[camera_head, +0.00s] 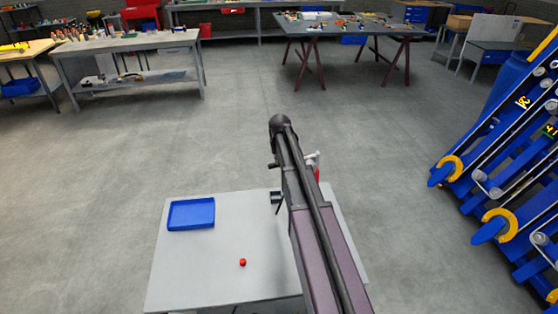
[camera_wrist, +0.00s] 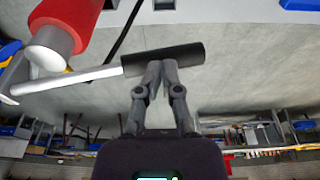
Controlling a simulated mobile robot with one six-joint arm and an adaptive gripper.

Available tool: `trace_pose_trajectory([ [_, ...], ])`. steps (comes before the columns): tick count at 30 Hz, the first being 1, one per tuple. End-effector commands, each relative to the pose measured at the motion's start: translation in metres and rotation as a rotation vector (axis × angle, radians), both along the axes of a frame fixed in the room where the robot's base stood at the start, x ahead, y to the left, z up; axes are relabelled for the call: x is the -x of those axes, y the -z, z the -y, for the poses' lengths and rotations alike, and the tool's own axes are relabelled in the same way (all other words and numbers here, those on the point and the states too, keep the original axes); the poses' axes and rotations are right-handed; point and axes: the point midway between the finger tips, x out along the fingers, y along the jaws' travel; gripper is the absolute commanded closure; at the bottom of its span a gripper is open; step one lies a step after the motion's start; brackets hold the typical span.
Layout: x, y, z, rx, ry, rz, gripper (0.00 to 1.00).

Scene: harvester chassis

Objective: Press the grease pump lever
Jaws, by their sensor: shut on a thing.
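The grease pump shows in the wrist view as a red cylinder (camera_wrist: 68,25) with a pale end. A metal lever (camera_wrist: 80,78) runs from beside it and ends in a black grip (camera_wrist: 188,54). My gripper (camera_wrist: 157,70) is shut on the black grip, with its fingertips close together against it. In the head view my arm hides most of the pump; a sliver of its red body (camera_head: 317,174) shows right of the arm.
A small light table (camera_head: 215,270) stands below my arm. A blue tray (camera_head: 191,214) and a small red object (camera_head: 242,262) lie on it. Blue machinery (camera_head: 510,180) stands at the right. Workbenches (camera_head: 130,42) line the back; the floor between is clear.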

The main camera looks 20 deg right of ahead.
Motion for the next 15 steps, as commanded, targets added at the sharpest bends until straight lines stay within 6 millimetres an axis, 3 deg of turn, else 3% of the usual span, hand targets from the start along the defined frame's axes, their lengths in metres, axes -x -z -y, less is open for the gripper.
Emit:
trace_pose_trajectory([
  [15,0.006,-0.046,-0.01,0.0,0.0,0.003,1.0],
])
